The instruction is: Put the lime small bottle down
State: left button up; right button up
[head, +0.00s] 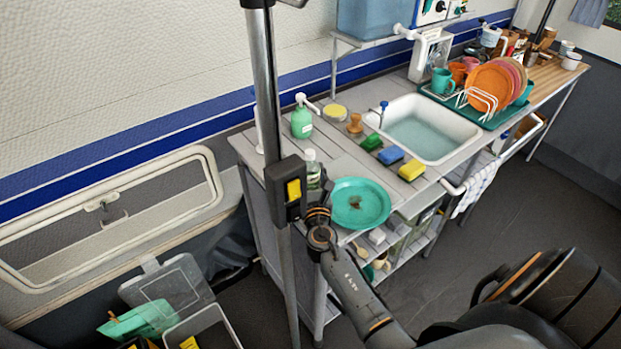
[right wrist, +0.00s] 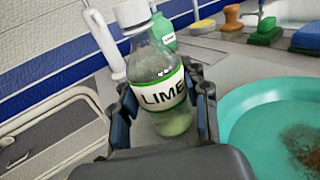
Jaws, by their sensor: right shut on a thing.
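The lime small bottle (head: 312,168) is clear with a white cap, a green-edged "LIME" label and a little pale green liquid. In the right wrist view the bottle (right wrist: 160,72) sits between the two dark fingers of the gripper (right wrist: 160,108). It looks roughly upright. I cannot tell whether its base touches the counter. My left gripper is not in view.
A teal plate (head: 361,219) with a brown stain lies close beside the bottle. A green soap bottle (head: 301,123) stands behind it. Sponges (head: 390,155) and a brush (head: 355,123) line the sink (head: 425,128). Some counter between bottle and sponges is bare.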

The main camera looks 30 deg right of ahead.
jog(key=shift+f, duration=0.1)
jog(key=o, duration=1.1)
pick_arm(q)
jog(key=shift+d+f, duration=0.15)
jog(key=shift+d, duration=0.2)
